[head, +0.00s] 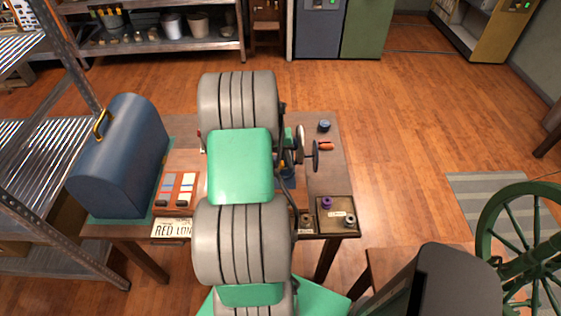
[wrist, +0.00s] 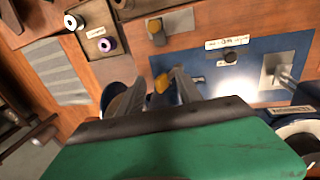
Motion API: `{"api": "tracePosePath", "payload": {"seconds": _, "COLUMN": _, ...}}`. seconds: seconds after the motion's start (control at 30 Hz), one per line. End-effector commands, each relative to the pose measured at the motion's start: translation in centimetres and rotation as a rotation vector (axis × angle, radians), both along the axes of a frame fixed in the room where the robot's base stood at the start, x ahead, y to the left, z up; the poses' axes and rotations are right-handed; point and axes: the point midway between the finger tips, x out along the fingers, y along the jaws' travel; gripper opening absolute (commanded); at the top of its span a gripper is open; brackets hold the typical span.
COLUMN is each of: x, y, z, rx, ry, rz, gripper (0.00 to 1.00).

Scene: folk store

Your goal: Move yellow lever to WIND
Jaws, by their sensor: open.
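In the wrist view, a small yellow piece (wrist: 162,83), which looks like the yellow lever, shows between the fingers of my gripper (wrist: 158,77), close to the right finger. The fingers are apart. I cannot tell whether either finger touches it. A second small yellowish knob (wrist: 154,26) sits further up on the wooden surface. A white label (wrist: 226,42) lies beside a dark knob on a blue plate (wrist: 205,63); I cannot read WIND on it. In the head view, my arm hides the gripper and the lever.
A wooden table (head: 335,175) carries a blue domed case (head: 122,155), a thread card (head: 175,190), a dark wheel (head: 316,156) with a red handle (head: 326,146), a dark blue spool (head: 324,126) and a spool tray (head: 337,232). A green wheel (head: 485,232) stands at right.

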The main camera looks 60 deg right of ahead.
Motion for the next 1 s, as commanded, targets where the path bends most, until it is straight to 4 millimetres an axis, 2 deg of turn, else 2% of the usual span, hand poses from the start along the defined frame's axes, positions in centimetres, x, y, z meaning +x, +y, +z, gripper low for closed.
{"api": "tracePosePath", "payload": {"seconds": 1.0, "x": 3.4, "y": 1.8, "z": 0.0, "rx": 0.001, "ry": 0.001, "rz": 0.001, "gripper": 0.42}}
